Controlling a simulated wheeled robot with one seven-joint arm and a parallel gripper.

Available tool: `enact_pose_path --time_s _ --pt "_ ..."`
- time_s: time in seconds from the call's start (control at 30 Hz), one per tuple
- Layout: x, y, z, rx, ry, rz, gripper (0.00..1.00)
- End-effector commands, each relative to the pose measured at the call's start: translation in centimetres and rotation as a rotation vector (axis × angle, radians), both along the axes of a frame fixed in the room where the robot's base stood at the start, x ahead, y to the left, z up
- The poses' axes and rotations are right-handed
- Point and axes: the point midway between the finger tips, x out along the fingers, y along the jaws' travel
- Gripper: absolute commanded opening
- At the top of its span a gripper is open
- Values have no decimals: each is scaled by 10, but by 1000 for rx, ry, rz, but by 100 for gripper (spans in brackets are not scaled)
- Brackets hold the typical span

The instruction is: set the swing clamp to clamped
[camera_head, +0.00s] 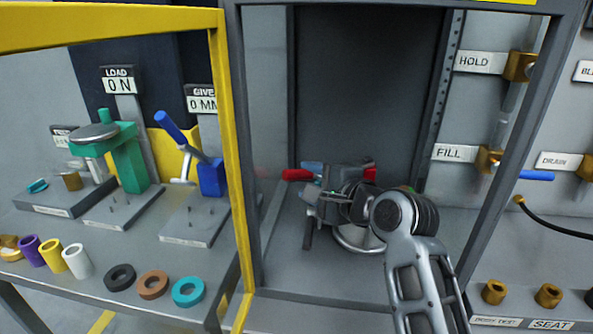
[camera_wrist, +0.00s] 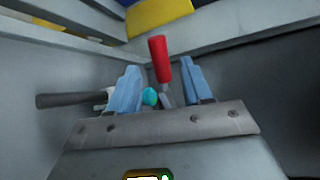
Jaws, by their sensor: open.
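A red-handled lever, which looks like the swing clamp's handle (camera_head: 298,175), sticks out to the left inside the grey bay in the head view. In the wrist view the red handle (camera_wrist: 160,58) stands upright on a grey stem, seen between and beyond my fingers. My gripper (camera_wrist: 162,88) is open, with one light-blue finger on each side of the handle in the picture; I cannot tell whether either touches it. In the head view my gripper (camera_head: 325,190) is beside the handle, and my wrist and arm hide most of the clamp's body. A small teal part (camera_wrist: 150,97) shows near the stem.
A dark bar (camera_wrist: 70,100) lies left of my fingers. The bay is bounded by a yellow post (camera_head: 228,150) and a grey post (camera_head: 520,140). Left is a bench with a green press (camera_head: 130,160) and a blue lever clamp (camera_head: 212,178). Brass valves (camera_head: 488,160) are at right.

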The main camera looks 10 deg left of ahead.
Motion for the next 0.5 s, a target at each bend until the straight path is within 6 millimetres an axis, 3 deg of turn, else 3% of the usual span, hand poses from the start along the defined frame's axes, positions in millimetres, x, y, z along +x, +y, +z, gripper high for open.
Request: enact_pose_path --time_s 0.3,0.5 --pt "34 30 -10 -1 0 0 50" --pt "44 38 -14 -2 0 0 50"
